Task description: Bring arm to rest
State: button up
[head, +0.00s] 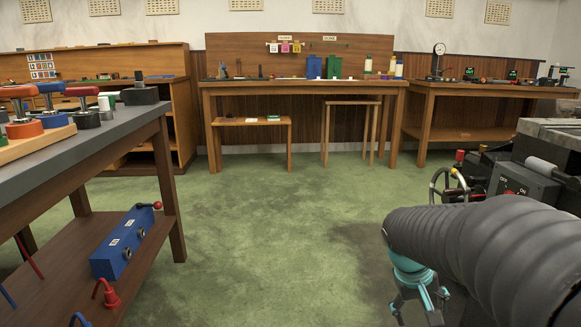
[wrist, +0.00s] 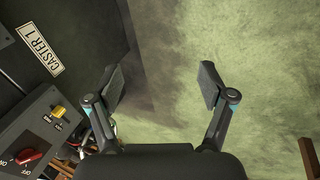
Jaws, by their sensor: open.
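My gripper (wrist: 161,88) is open and empty in the wrist view. Its two fingers stand wide apart over bare green floor. In the head view my gripper (head: 418,300) hangs at the lower right, pointing down, partly hidden behind my thick grey ribbed arm. Nothing is held between the fingers.
The caster machine (head: 530,170) stands close on the right; its control box (wrist: 40,135) shows left of the fingers. A workbench (head: 120,135) with tools is at the left, with a blue box (head: 125,243) on its shelf. Tables line the back. The green floor (head: 280,230) between is clear.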

jog(key=s+a+r+t+y+p, duration=0.2)
jog(key=s+a+r+p, duration=0.1)
jog(key=s+a+r, duration=0.2)
jog(key=s+a+r+t+y+p, duration=0.1)
jog(key=s+a+r+t+p, duration=0.1)
jog(key=s+a+r, duration=0.4)
jog(key=shift+s+r+t+y+p, duration=0.35)
jog(key=shift+s+p, duration=0.25)
jog(key=shift+s, duration=1.65)
